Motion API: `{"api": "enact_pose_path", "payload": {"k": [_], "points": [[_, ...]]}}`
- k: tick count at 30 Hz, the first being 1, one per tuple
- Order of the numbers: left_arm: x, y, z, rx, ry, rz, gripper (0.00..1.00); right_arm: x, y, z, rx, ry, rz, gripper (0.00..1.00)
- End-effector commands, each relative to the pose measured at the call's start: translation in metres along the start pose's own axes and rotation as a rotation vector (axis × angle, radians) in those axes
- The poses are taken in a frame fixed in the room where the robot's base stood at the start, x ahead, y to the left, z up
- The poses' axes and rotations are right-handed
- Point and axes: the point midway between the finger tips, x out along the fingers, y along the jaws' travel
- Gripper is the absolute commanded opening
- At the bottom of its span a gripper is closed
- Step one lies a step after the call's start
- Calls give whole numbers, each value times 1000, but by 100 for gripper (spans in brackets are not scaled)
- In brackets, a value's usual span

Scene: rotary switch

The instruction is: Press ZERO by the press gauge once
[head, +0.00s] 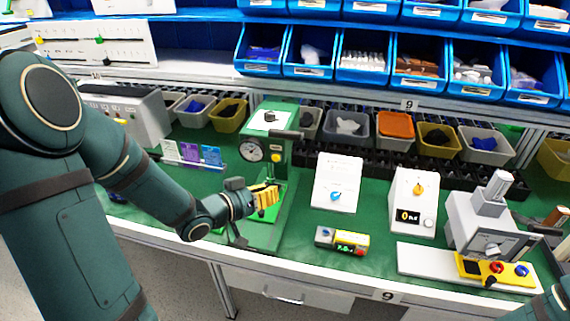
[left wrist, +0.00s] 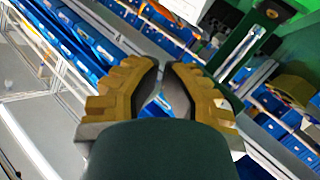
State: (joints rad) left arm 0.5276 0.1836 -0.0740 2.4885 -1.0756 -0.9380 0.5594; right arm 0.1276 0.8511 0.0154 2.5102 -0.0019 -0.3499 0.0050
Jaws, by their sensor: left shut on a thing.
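My left gripper (head: 270,196), with yellow fingers, is low in front of the press column, below the dial. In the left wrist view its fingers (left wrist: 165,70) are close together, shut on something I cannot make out. My right gripper is out of view; only part of that arm shows at the lower right.
A grey machine (head: 482,225) is at right. Bins line the back.

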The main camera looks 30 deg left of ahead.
Motion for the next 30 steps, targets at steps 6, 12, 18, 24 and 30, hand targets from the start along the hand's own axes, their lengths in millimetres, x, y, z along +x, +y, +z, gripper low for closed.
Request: {"api": "enact_pose_path", "payload": {"k": [6,12,18,24,30], "points": [[-6,0,-5,9,15,12,0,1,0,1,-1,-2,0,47],[-6,0,-6,9,15,13,0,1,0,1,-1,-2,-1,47],[-3,-1,-7,10,15,13,0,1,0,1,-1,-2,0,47],[12,-8,-14,12,14,15,0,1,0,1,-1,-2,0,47],[33,-19,-27,12,15,13,0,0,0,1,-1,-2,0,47]]}}
